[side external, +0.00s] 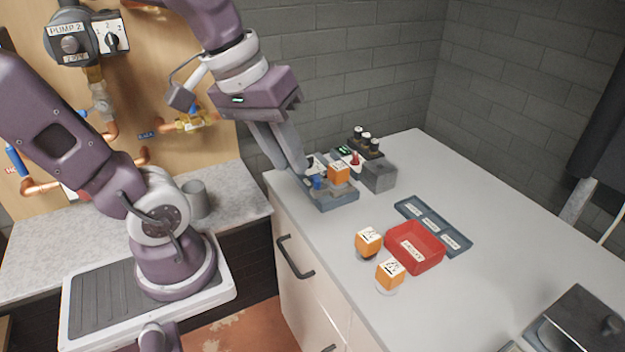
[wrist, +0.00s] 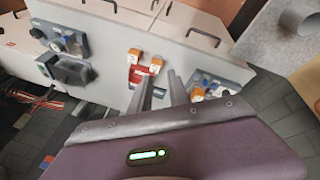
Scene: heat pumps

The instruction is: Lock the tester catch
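The tester (side external: 334,201) is a blue-grey unit near the counter's back left edge. An orange block (side external: 338,173) sits in it, with a blue part (side external: 317,182) to its left and a small red lever (side external: 355,159) behind it. I cannot tell which part is the catch or how it is set. My gripper (side external: 301,170) points down at the tester's left side, close to the blue part; contact is unclear. In the wrist view my gripper's two fingers (wrist: 159,74) stand apart with nothing seen between them. The tester's orange block (wrist: 197,94) shows just right of them.
A red tray (side external: 428,262) lies mid-counter with two orange-topped parts (side external: 369,241) (side external: 389,273) beside it. Behind it is a blue-grey labelled tray (side external: 410,210). A rack of dark cylinders (side external: 366,146) and a grey box (side external: 379,176) stand by the tester.

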